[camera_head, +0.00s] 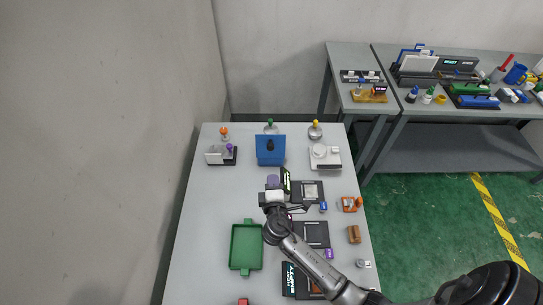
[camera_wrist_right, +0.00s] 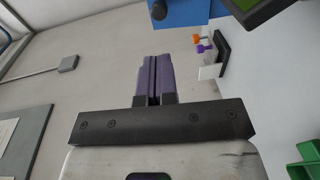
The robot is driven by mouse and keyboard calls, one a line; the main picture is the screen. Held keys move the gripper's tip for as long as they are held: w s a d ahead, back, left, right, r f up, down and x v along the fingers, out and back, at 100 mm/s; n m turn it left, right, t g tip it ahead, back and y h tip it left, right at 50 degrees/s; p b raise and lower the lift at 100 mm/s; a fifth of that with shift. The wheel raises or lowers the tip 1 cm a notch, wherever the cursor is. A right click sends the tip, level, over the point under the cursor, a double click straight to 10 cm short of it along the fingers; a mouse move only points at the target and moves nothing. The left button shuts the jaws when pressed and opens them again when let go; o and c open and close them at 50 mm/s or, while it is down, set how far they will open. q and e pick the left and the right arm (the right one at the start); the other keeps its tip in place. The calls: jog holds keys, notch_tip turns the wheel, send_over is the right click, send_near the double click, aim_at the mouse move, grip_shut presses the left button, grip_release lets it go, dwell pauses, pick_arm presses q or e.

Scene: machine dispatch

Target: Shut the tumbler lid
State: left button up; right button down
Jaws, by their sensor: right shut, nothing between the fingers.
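A blue unit with a dark round knob (camera_head: 270,157) stands at the back middle of the table. It looks like the tumbler with its lid, but I cannot tell the lid's angle. In the right wrist view, part of its blue face (camera_wrist_right: 190,12) shows at the top edge, with the dark knob on its left. My right gripper (camera_head: 272,181) is in front of the blue unit, apart from it. Its purple fingers (camera_wrist_right: 152,76) are closed together and empty. My left gripper is not in view.
A green tray (camera_head: 233,262) lies to the left of my right arm. A dark panel with a green display (camera_head: 286,181) stands close right of the gripper. A white device (camera_head: 325,163) and a small stand with a purple knob (camera_head: 230,148) flank the blue unit.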

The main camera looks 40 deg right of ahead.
aim_at(270, 149)
jog(key=p+x, duration=0.1)
jog(key=x, duration=0.9)
jog(key=shift+r, duration=0.1)
jog(key=shift+p+x, duration=0.3)
jog(key=shift+x, duration=0.55)
